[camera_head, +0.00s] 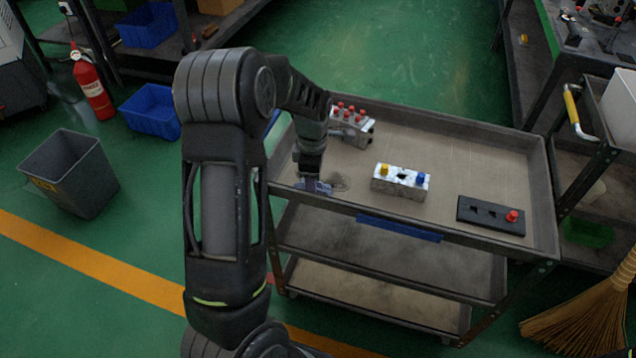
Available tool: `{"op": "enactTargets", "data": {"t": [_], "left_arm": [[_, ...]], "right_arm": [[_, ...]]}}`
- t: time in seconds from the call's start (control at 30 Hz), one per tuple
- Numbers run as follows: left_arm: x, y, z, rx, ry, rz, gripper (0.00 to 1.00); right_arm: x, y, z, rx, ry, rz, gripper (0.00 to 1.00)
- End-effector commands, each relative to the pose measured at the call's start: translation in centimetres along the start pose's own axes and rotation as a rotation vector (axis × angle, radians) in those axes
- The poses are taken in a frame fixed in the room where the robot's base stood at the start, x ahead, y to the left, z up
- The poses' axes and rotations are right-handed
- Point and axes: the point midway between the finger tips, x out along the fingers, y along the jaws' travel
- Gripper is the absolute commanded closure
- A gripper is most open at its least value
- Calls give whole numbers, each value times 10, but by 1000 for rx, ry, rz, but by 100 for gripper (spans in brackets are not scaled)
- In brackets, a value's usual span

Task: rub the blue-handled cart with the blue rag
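The blue-handled cart (480,150) is a grey three-tier trolley right of centre; a bit of its blue handle (272,122) shows behind my arm at its left end. My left gripper (312,178) is low over the left front part of the top tray. It looks shut on the blue rag (318,188), which lies against the tray surface beneath the fingers. A dark smudge (339,182) on the tray is just right of the rag. Most of the cart's left end is hidden by my arm. My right gripper is not in view.
On the top tray are a block with red knobs (350,125), a white block with yellow and blue knobs (400,182) and a black plate with a red knob (491,215). A yellow-handled cart (590,150) stands at right. A grey bin (75,175) stands left.

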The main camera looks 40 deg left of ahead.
Motion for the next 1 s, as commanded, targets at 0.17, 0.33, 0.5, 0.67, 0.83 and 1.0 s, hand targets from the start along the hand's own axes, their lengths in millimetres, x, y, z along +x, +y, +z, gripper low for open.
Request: {"op": "enactTargets", "data": {"t": [0.17, 0.33, 0.5, 0.67, 0.83, 1.0], "left_arm": [[0, -1, -2, -1, 3, -3, 82], [1, 3, -1, -2, 3, -2, 82], [2, 16, 2, -2, 2, -1, 82], [3, 31, 5, -2, 2, -1, 82], [4, 39, 6, -2, 1, -1, 82], [4, 39, 7, -1, 0, -1, 82]], "right_arm": [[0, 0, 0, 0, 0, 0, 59], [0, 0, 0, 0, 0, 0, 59], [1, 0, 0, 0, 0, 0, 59], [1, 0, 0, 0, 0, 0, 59], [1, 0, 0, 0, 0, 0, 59], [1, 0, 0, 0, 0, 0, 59]]}}
